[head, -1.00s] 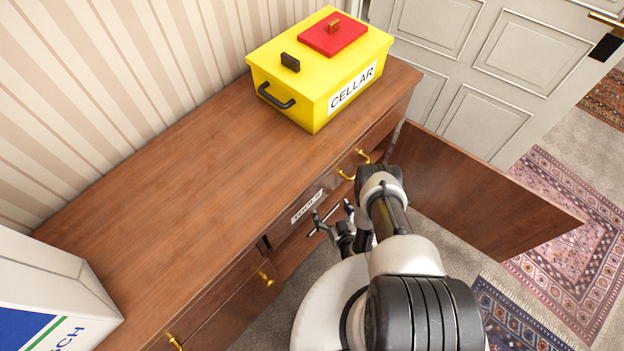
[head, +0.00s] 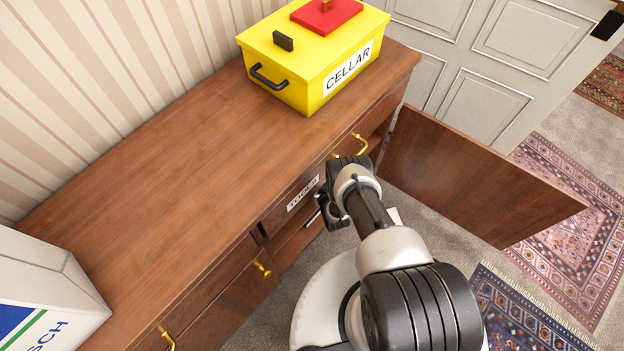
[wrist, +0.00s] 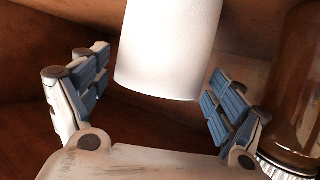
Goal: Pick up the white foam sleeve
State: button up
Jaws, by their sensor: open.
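The white foam sleeve (wrist: 170,45) shows in the wrist view as a white cylinder, cut off by the top edge of the picture. My gripper (wrist: 160,95) is open, with one blue-padded finger on each side of the sleeve's near end. The fingers look apart from the sleeve, with gaps on both sides. In the head view my gripper (head: 330,212) is at the front of the wooden cabinet, partly hidden by my arm. The sleeve cannot be made out in the head view.
A brown jar (wrist: 300,85) stands close to the right finger. The wooden cabinet (head: 180,180) has an open door (head: 470,180) to the right of my arm. A yellow CELLAR box (head: 290,65) and a white box (head: 45,290) stand on top.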

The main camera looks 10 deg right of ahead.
jog(key=shift+w+f, duration=0.25)
jog(key=shift+w, duration=0.2)
jog(key=c, duration=1)
